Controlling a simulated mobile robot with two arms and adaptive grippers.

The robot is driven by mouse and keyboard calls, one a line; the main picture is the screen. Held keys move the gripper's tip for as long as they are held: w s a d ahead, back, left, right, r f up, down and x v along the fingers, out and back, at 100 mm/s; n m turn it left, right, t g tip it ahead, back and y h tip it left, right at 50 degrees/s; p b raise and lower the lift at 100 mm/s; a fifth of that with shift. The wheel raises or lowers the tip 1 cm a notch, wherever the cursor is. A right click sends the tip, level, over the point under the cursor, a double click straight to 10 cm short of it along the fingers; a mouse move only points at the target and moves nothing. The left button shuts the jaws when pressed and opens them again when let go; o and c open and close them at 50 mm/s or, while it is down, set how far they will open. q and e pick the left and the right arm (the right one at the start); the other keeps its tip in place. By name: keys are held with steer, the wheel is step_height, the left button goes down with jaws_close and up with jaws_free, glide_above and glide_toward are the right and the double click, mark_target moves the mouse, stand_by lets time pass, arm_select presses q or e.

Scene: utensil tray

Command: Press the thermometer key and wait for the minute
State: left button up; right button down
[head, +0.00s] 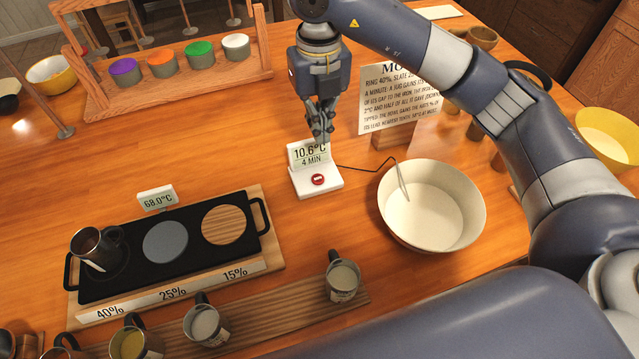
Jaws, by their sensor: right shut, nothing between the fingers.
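The thermometer (302,186) is a small white stand on the table with a tilted display reading 10.6°C and 4 MIN. Its round red key (318,180) sits on the base in front of the display. A thin dark lead runs from it to a metal probe (402,182) hooked over the rim of a large cream bowl (462,238) holding pale liquid. My right gripper (323,138) points down, shut and empty, at the top of the display, behind the key; whether it touches the display I cannot tell. My left gripper is not in view.
A black tray (112,288) marked 40%, 25% and 15% holds a dark jug (95,248) at its left; a display (157,198) behind reads 68.0°C. Several mugs stand along the front. A text sign (398,97) stands right of my gripper. A rack (180,90) with coloured-lidded pots stands back left.

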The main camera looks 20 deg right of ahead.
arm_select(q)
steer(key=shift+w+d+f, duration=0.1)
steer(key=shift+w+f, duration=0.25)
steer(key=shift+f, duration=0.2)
arm_select(e)
steer(key=shift+s+f, duration=0.1)
steer(key=shift+f, duration=0.4)
steer(key=p, duration=0.5)
glide_toward(320, 186)
step_height(320, 186, down, 6)
steer(key=shift+r, duration=0.1)
steer(key=shift+f, duration=0.25)
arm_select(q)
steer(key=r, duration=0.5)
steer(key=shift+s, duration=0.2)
